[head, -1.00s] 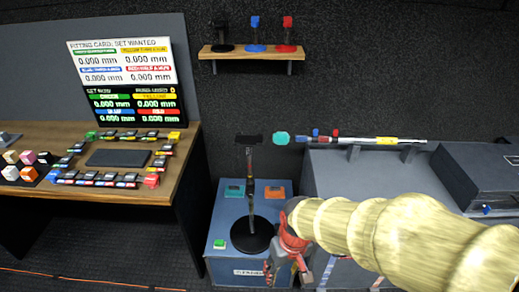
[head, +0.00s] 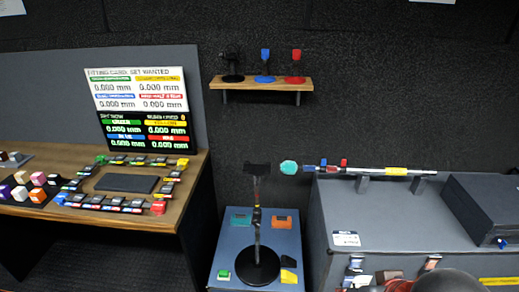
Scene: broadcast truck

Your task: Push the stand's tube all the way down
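The stand (head: 257,268) has a round black base on a blue cabinet top, left of my gripper. Its thin tube (head: 256,192) stands upright, with a dark collar and a small yellow mark partway up. A black head (head: 257,169) sits on top, well above the base. My gripper (head: 393,263) is low at the right, partly cut off by the bottom edge. Its two fingers look spread, with nothing seen between them. It is apart from the stand and does not touch the tube.
A teal box (head: 241,220), an orange box (head: 282,222) and a green button box (head: 223,275) lie around the base. A microphone boom (head: 375,171) with a teal tip (head: 289,167) lies over the grey case at right. A wooden shelf (head: 262,84) hangs above. A desk (head: 190,190) stands left.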

